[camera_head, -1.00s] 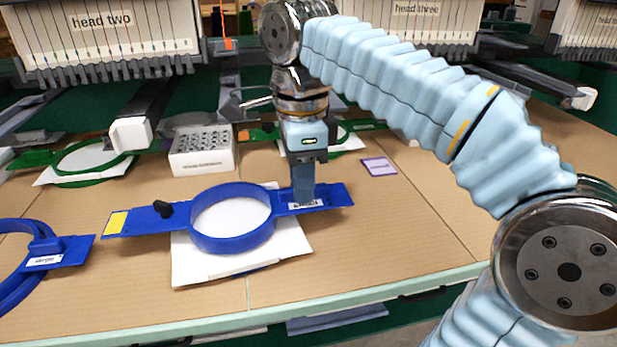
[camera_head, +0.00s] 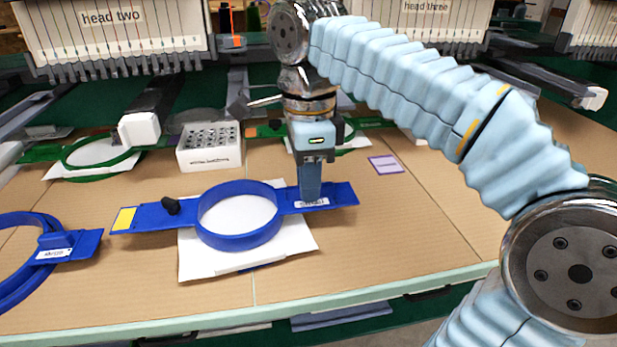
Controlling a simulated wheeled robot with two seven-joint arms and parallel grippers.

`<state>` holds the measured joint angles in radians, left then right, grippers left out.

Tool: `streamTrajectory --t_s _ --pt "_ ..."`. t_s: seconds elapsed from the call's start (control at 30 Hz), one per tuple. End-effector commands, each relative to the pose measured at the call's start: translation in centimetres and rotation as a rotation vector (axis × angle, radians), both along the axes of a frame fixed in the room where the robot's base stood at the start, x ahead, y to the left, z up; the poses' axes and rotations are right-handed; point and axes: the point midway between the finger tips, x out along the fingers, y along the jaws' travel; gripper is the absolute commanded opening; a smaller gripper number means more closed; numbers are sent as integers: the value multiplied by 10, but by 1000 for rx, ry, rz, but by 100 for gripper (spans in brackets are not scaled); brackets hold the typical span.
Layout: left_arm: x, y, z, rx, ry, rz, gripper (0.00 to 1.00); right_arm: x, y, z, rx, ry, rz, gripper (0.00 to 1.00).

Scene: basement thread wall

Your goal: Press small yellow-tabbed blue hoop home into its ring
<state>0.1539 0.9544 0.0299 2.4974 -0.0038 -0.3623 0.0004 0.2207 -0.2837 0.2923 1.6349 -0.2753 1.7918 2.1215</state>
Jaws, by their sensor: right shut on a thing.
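The small blue hoop (camera_head: 240,241) has a yellow tab (camera_head: 124,219) on its left arm and a black knob (camera_head: 171,205) beside it. It sits on a white sheet (camera_head: 215,262) on the table, with white showing inside the ring. I cannot tell how deep the inner hoop sits in its ring. My right gripper (camera_head: 311,196) points down and is shut on the hoop's right arm, by a white label (camera_head: 313,203). The fingertips partly cover that arm. My left gripper is not in view.
Another blue hoop (camera_head: 52,262) lies at the left edge. Green hoops (camera_head: 100,167) lie behind, with a white box of bobbins (camera_head: 210,157) between them. A purple-edged card (camera_head: 385,165) lies to the right.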

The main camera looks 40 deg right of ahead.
Motion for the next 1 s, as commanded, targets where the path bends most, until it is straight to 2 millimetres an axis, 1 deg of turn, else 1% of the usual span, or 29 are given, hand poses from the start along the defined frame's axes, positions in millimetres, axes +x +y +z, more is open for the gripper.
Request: streamTrajectory --t_s 0.43,1.0 --pt "0 0 2 0 0 0 44 0 0 -2 0 0 0 0" --pt "0 0 -5 0 0 0 44 0 0 -11 0 0 0 0"
